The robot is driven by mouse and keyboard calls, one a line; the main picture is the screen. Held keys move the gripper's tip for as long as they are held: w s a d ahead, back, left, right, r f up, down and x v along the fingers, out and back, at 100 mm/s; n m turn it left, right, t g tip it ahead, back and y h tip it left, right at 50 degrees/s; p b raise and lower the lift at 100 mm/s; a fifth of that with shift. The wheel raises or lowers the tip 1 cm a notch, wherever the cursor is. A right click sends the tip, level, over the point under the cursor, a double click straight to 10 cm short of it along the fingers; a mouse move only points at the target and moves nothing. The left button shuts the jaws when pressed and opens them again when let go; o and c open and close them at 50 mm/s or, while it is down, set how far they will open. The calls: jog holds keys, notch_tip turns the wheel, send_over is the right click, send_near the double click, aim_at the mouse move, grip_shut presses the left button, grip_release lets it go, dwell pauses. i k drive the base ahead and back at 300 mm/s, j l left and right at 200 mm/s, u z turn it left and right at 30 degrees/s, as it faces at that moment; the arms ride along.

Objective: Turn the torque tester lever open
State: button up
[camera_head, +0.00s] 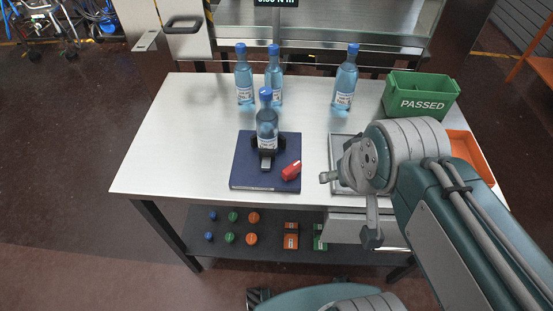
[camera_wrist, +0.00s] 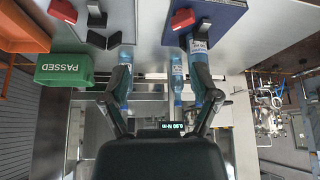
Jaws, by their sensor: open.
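The torque tester (camera_head: 240,175) is a dark blue plate on the table, with a black clamp at its middle. A blue-capped bottle (camera_head: 267,128) stands upright at the clamp. A red piece (camera_head: 291,171), which looks like the lever's handle, lies at the right of the plate. The plate (camera_wrist: 230,15) and red piece (camera_wrist: 183,18) also show at the top of the inverted-looking wrist view. My gripper (camera_wrist: 160,70) is open, with its two fingers apart and nothing clearly held. In the head view my arm is right of the tester, apart from the red piece.
Several more blue bottles (camera_head: 345,80) stand at the back. A green PASSED bin (camera_head: 420,97) and an orange tray (camera_head: 472,155) are at the right. A grey tray (camera_head: 340,150) is partly hidden by my arm. The table's left side (camera_head: 180,150) is clear.

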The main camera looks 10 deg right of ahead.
aim_at(290, 172)
jog(key=i+j+u, duration=0.1)
jog(key=j, duration=1.25)
